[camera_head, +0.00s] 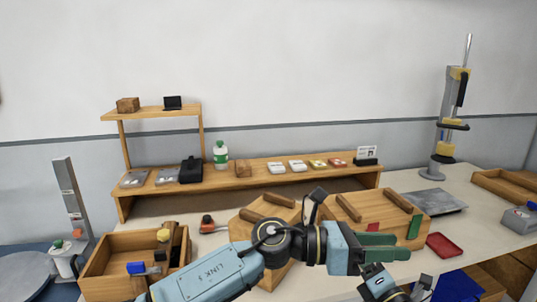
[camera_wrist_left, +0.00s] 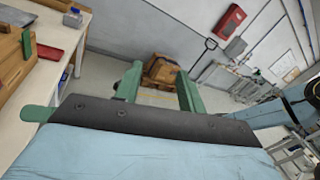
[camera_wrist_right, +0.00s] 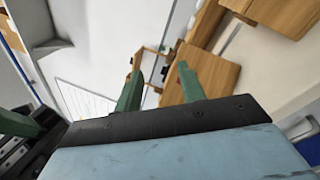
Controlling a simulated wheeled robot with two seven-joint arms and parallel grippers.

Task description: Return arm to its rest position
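My left arm comes in from the lower left of the head view and reaches across the front of the table. Its gripper (camera_head: 398,247) points right, in front of a slotted wooden block. In the left wrist view its green fingers (camera_wrist_left: 159,80) stand apart with nothing between them but the distant floor and a wooden crate. My right gripper is only partly in the head view, low at the bottom right of centre. In the right wrist view its green fingers (camera_wrist_right: 158,85) are apart and empty, with wooden furniture beyond them.
A wooden tool box (camera_head: 105,262) lies left of my left forearm. Slotted wooden blocks (camera_head: 345,228) stand close behind the left wrist. A red tray (camera_head: 443,245) lies to the right. A shelf (camera_head: 245,183) with small goods runs along the back.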

